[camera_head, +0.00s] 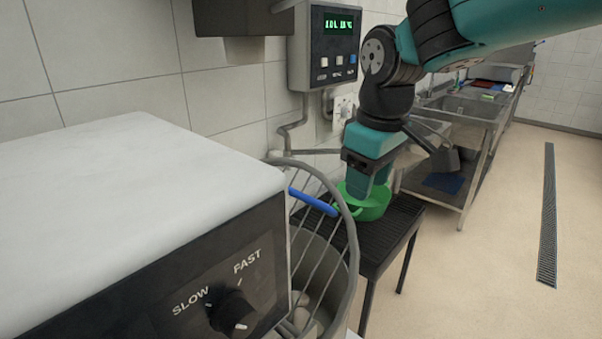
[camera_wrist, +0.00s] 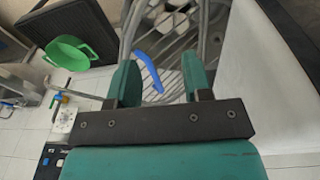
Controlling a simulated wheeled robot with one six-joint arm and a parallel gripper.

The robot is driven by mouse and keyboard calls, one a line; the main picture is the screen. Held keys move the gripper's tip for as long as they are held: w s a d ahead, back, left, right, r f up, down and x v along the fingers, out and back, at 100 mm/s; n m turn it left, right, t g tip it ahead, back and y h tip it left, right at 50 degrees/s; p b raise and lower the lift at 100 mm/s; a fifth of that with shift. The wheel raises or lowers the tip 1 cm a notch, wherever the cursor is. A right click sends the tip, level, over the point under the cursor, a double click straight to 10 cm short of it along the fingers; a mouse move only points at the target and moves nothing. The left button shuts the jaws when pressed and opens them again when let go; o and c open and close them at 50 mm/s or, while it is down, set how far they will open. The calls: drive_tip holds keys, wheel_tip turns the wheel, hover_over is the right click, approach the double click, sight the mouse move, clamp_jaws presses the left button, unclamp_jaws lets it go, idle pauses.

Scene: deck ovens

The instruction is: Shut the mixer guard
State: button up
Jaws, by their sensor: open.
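The mixer guard (camera_head: 344,222) is a grey wire frame that stands raised and tilted over the mixer bowl (camera_head: 338,283), beside the mixer's white housing (camera_head: 130,190). Its blue handle (camera_head: 312,201) shows near the top. In the wrist view the blue handle (camera_wrist: 149,70) lies between and beyond the fingertips, with the guard's grey bars (camera_wrist: 128,30) behind it. My gripper (camera_wrist: 158,80) is open and empty, and I see no contact with the handle. In the head view my gripper (camera_head: 364,190) points down, right of the handle.
A green bowl (camera_head: 371,204) sits on a dark slatted stand (camera_head: 405,222) right behind my gripper. A speed knob (camera_head: 232,311) is on the mixer front. A wall control box (camera_head: 325,47) hangs above. A steel sink table (camera_head: 470,110) stands farther back. The floor at right is clear.

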drive_tip(key=w+a+r+h+p, duration=0.1)
drive_tip(key=w+a+r+p, duration=0.15)
drive_tip(key=w, duration=0.25)
drive_tip(key=w+a+r+h+p, duration=0.1)
drive_tip(key=w+a+r+p, duration=0.1)
drive_tip(key=w+a, duration=0.3)
drive_tip(key=p, duration=0.2)
approach(305, 195)
drive_tip(key=f, duration=0.3)
drive_tip(key=f+p, duration=0.1)
drive_tip(key=f, duration=0.2)
drive_tip(key=w+d+f, duration=0.1)
drive_tip(key=f, duration=0.2)
clamp_jaws()
